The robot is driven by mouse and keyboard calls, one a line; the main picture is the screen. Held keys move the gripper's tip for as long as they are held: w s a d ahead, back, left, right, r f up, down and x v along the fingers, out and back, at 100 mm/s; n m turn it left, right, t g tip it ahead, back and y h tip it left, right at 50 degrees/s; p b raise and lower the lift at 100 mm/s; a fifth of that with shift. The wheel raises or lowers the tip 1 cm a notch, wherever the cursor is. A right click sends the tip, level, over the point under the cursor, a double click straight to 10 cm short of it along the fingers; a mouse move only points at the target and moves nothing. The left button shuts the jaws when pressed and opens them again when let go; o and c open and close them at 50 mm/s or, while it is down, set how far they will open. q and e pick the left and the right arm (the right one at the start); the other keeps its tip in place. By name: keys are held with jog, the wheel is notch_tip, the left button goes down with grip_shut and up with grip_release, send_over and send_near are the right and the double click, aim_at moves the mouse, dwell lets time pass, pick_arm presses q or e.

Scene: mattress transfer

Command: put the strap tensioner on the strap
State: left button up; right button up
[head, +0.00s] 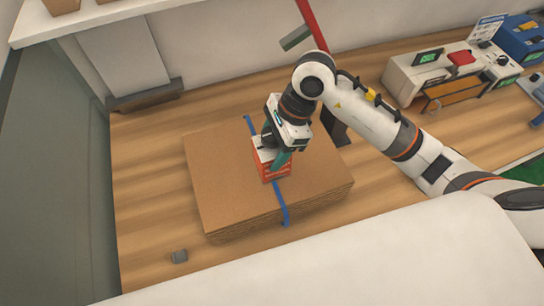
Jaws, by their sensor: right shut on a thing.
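A blue strap (280,204) runs across the top of a flat stack of brown cardboard (222,185) and bends down over its front edge. My right gripper (274,157) points down over the middle of the stack. It is shut on the strap tensioner (273,172), an orange-red and white block with a teal part. The tensioner is in line with the strap and hides its middle stretch. I cannot tell whether its underside touches the strap. My left gripper is not in view.
White and blue devices (430,75) stand at the back right. A red post (311,25) rises behind my right arm. The table left of the stack is clear.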

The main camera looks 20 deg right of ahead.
notch_tip(320, 180, down, 4)
jog(key=shift+f+p, duration=0.2)
jog(key=shift+p, duration=0.5)
jog(key=shift+f, duration=0.25)
jog(key=shift+f, duration=0.15)
jog(key=o, duration=1.6)
jog(key=shift+c, duration=0.2)
